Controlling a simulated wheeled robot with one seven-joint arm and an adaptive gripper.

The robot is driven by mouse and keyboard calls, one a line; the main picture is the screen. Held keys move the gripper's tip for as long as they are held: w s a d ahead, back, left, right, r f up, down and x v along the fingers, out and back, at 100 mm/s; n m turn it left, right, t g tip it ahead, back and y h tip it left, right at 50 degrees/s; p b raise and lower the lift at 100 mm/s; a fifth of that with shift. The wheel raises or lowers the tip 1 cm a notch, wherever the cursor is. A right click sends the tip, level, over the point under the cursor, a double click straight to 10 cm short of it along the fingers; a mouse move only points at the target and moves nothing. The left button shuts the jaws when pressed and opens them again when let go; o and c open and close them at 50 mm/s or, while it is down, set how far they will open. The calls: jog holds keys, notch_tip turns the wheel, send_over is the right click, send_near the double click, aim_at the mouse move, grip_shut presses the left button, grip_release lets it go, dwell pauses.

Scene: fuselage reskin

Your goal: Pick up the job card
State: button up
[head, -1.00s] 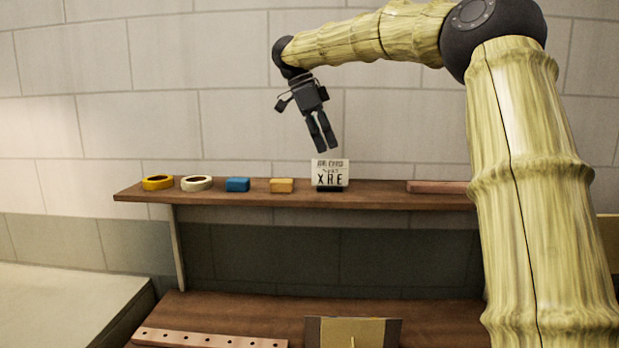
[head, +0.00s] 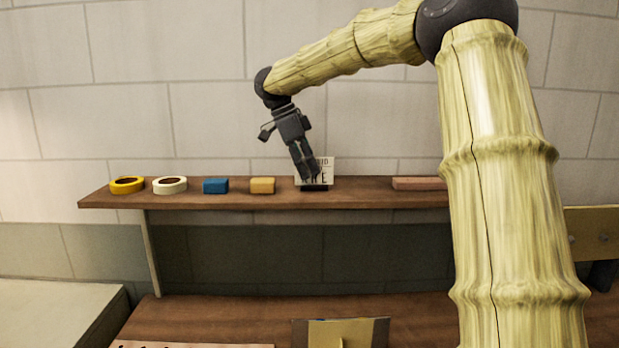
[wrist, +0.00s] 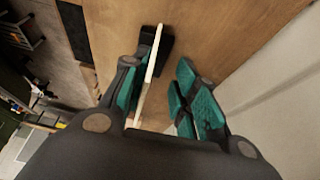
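The job card (head: 327,165) is a white card with black lettering. It stands upright in a small dark holder (head: 314,188) on the wooden shelf (head: 220,201). My gripper (head: 307,173) points down at the card and hides part of its left side in the head view. In the wrist view the card (wrist: 152,65) shows nearly edge-on, with the dark holder (wrist: 162,45) at its far end. My gripper (wrist: 163,92) is open there, its teal-padded fingers on either side of the card. The card is nearer the left finger; I cannot tell whether they touch.
On the shelf left of the card are a yellow tape roll (head: 127,185), a white tape roll (head: 169,185), a blue block (head: 216,186) and a tan block (head: 262,186). A reddish bar (head: 418,183) lies to the right. The wall stands close behind.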

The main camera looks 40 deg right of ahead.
aim_at(323, 185)
jog(key=shift+s+d+f, duration=0.15)
jog(key=shift+s+d, duration=0.05)
jog(key=shift+s, duration=0.35)
jog(key=shift+s+d+f, duration=0.15)
jog(key=shift+s, duration=0.75)
jog(key=shift+w+a+f, duration=0.1)
jog(key=shift+w+f, duration=0.15)
jog(key=shift+w, duration=0.25)
jog(key=shift+w+f, duration=0.15)
jog(key=shift+w, duration=0.1)
jog(key=shift+c, duration=1.1)
jog(key=c, duration=0.3)
jog(key=shift+s+r, duration=0.25)
jog(key=shift+s, duration=0.25)
grip_shut()
jog(key=shift+w+f, duration=0.1)
jog(key=shift+w, duration=0.2)
